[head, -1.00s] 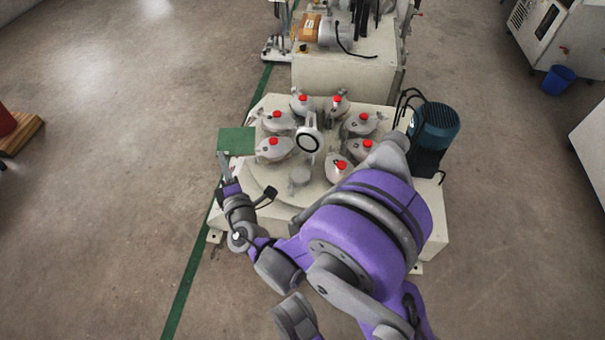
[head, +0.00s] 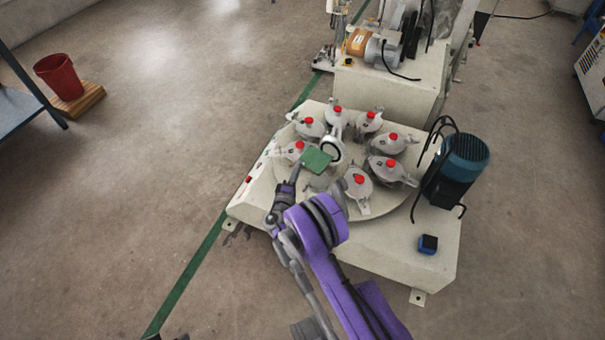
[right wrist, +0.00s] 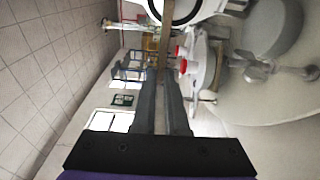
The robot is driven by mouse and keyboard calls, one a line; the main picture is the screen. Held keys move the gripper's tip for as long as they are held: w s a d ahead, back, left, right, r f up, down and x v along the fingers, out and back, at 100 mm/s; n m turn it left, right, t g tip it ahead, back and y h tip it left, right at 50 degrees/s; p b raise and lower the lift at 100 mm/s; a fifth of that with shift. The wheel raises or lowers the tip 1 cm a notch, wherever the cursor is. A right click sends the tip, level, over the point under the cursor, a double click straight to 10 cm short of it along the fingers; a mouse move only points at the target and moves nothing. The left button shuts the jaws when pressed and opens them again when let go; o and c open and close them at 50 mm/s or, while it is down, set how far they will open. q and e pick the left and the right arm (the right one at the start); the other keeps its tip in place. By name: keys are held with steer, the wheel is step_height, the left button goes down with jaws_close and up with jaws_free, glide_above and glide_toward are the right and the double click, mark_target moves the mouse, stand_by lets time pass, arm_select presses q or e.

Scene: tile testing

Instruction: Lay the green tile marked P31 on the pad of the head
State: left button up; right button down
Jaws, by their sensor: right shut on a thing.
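My right gripper (head: 299,171) is shut on the green tile (head: 317,160) and holds it above the round turntable, at its near-left side. No mark on the tile is readable. In the right wrist view the tile (right wrist: 163,38) shows edge-on as a thin tan strip between the fingers (right wrist: 162,90). A short grey head without a red cap (head: 340,188) stands just right of and below the tile in the head view, partly hidden by my right arm. A grey rounded piece (right wrist: 275,28), likely this head, is in the right wrist view. My left gripper is not in view.
Several red-capped heads (head: 360,185) ring the turntable. A white ring on a stand (head: 332,150) rises close behind the tile. A blue-topped motor (head: 463,160) with cables and a small blue-black box (head: 428,244) are on the right of the machine base (head: 385,250).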

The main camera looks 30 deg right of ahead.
step_height(320, 180, down, 4)
steer(key=d, duration=0.2)
steer(key=b, duration=0.2)
glide_above(302, 194)
steer(key=shift+m+g+h, duration=0.3)
steer(key=shift+g, duration=0.1)
steer(key=shift+w+d+f, duration=0.1)
steer(key=shift+f, duration=1.05)
steer(key=shift+w+d+f, duration=0.1)
steer(key=shift+f, duration=2.6)
steer(key=shift+s+a+f, duration=0.1)
steer(key=shift+f, duration=0.2)
steer(key=c, duration=0.7)
jaws_free()
steer(key=shift+s+a, duration=0.1)
steer(key=shift+v, duration=2.35)
